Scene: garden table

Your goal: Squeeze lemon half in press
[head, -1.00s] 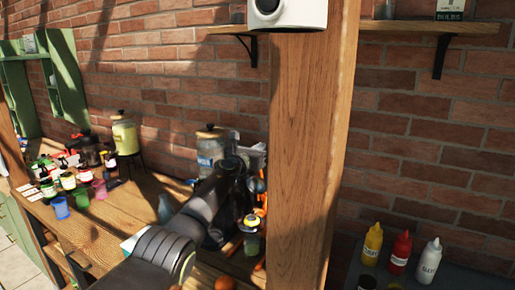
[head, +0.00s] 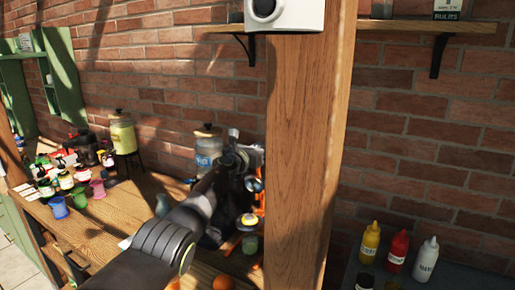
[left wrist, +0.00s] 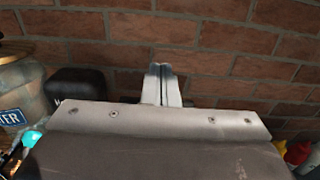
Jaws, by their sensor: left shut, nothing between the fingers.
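My left arm reaches in from the lower left in the head view, and my left gripper (head: 233,134) is small and high beside the wooden post. In the left wrist view its two pale fingers (left wrist: 163,84) are together with nothing between them, against the brick wall. A yellow round thing (head: 249,219), perhaps the lemon half in the press, sits above a greenish glass (head: 250,243), below and right of the gripper. The press body is dark and partly hidden behind my arm, so its handle position is unclear. My right gripper is out of view.
A thick wooden post (head: 308,170) stands just right of the work spot. A lidded water jar (head: 207,146) stands behind my arm. Oranges (head: 223,283) lie at the front edge. Cups and several bottles crowd the left. Sauce bottles (head: 398,250) stand right of the post.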

